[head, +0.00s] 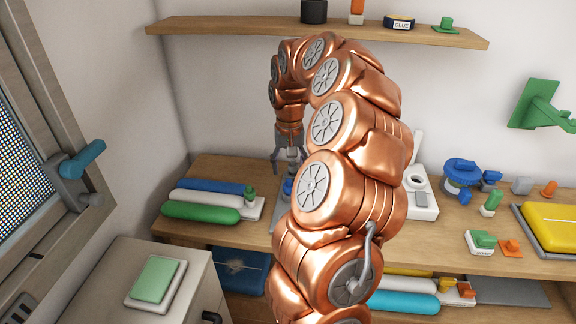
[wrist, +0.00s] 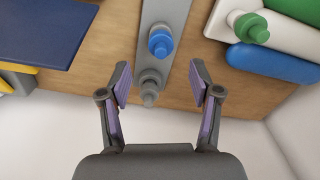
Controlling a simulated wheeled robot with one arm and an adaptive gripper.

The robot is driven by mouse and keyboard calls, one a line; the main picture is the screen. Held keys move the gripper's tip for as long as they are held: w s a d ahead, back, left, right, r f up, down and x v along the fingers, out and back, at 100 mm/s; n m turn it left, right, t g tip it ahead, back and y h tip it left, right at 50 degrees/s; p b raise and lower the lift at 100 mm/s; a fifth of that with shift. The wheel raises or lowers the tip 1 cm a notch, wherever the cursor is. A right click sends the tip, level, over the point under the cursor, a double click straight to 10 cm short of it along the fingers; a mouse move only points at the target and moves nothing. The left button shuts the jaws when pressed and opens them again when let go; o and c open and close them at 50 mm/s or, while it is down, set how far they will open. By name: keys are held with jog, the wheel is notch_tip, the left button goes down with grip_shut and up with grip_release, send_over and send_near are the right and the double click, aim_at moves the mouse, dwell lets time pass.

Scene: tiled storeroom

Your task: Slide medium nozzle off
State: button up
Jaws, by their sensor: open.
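My gripper (head: 288,160) hangs over the back of the workbench and is open. In the wrist view its two fingers (wrist: 160,76) are spread, with nothing held between them. A grey nozzle-like piece (wrist: 150,86) shows between the fingers, and a blue one (wrist: 160,41) sits just beyond their tips. Both stand on a long grey strip (wrist: 165,12). I cannot tell which is the medium nozzle, nor the exact height of the gripper above them. In the head view a blue piece (head: 287,187) shows below the gripper; my arm hides part of the strip.
Green (head: 200,212), white and blue cylinders lie left of the strip. A white stand (head: 422,205), a blue valve-like part (head: 460,175) and small coloured parts are right of my arm. A shelf (head: 430,37) hangs above. The window handle (head: 80,160) juts out at left.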

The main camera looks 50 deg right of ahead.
aim_at(289, 179)
jog(key=shift+a+f+p, duration=0.1)
jog(key=shift+f+p, duration=0.4)
jog(key=shift+f, duration=3.15)
grip_shut()
jog(key=shift+r, duration=0.15)
jog(key=shift+r+p, duration=0.35)
jog(key=shift+r, duration=1.85)
